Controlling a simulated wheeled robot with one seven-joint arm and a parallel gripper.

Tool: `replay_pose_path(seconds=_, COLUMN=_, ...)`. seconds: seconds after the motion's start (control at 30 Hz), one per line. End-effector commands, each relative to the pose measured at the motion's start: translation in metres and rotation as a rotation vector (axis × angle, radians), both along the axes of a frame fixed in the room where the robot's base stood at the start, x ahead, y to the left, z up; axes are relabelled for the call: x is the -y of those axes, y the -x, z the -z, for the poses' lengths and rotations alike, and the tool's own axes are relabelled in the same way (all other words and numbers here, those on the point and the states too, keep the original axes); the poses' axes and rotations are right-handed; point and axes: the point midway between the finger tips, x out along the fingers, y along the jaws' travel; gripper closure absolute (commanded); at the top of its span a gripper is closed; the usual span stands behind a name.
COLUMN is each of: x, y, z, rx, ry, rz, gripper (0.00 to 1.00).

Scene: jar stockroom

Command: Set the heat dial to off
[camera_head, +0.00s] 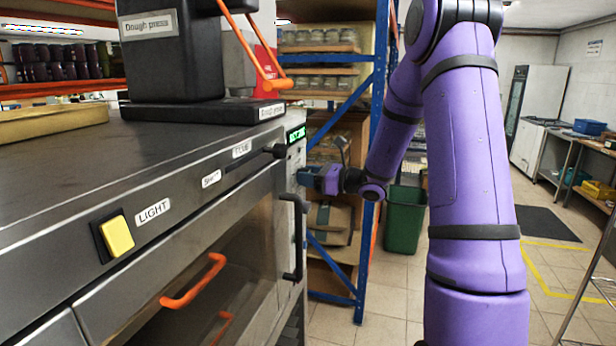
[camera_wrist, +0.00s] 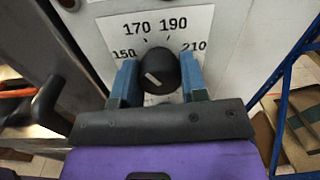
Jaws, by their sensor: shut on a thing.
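The heat dial (camera_wrist: 158,68) is a round black knob with a white pointer mark, on a white scale plate (camera_wrist: 188,20) in the wrist view. The plate shows 150, 170, 190 and 210; the lower part is hidden, and I see no off mark. The pointer mark slants toward the upper left, roughly to the 150 side. My gripper (camera_wrist: 159,82) has its blue fingers on both sides of the dial and is shut on it. In the head view my gripper (camera_head: 318,180) is at the oven's right-hand front panel, and the dial is hidden there.
The oven (camera_head: 130,160) has a yellow light switch (camera_head: 117,235), a black slider knob (camera_head: 279,151), a black handle (camera_head: 291,240) and an orange handle (camera_head: 195,282). A green display (camera_head: 297,134) sits above my gripper. Blue-framed shelving (camera_head: 368,150) stands close behind; a green bin (camera_head: 404,220) is on the floor.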

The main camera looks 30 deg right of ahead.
Motion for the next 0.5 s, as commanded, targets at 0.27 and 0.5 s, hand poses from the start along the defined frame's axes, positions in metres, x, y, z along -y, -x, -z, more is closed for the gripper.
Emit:
replay_pose_path(seconds=0.27, x=0.0005, y=-0.0001, z=0.0002, rx=0.143, ry=0.185, rz=0.001, gripper=0.84)
replay_pose_path(seconds=0.5, x=0.0005, y=-0.0002, z=0.0001, rx=0.285, ry=0.365, rz=0.001, gripper=0.84)
